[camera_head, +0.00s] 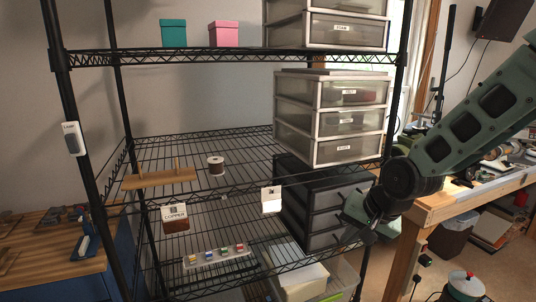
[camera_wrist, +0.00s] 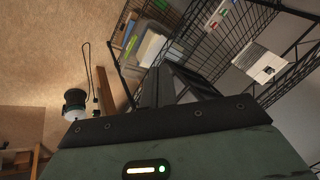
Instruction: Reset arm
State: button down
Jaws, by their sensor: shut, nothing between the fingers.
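My green arm comes in from the right in the head view and bends down in front of the wire shelf rack. My gripper (camera_head: 352,232) is at the front right of the rack, beside the black drawer unit (camera_head: 318,222). In the wrist view my gripper (camera_wrist: 160,78) shows as dark fingers that are shut with nothing between them. Part of the drawer unit is hidden behind my arm in the head view.
The wire rack (camera_head: 150,152) holds clear drawers (camera_head: 330,122), a teal box (camera_head: 173,33), a pink box (camera_head: 223,34), a spool (camera_head: 216,166) and a wooden board (camera_head: 160,179). A workbench (camera_head: 450,202) stands right.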

jog(key=s+a+r+n+g+h, duration=0.1)
jog(key=s+n, duration=0.5)
jog(key=s, duration=0.8)
jog(key=s+a+r+n+g+h, duration=0.1)
jog(key=s+n, duration=0.5)
jog(key=s, duration=0.7)
jog(key=a+r+g, duration=0.1)
jog(key=a+g, duration=0.1)
jog(key=shift+s+a+g+h, duration=0.3)
jog(key=shift+s+a, duration=0.05)
jog(key=shift+r, duration=0.1)
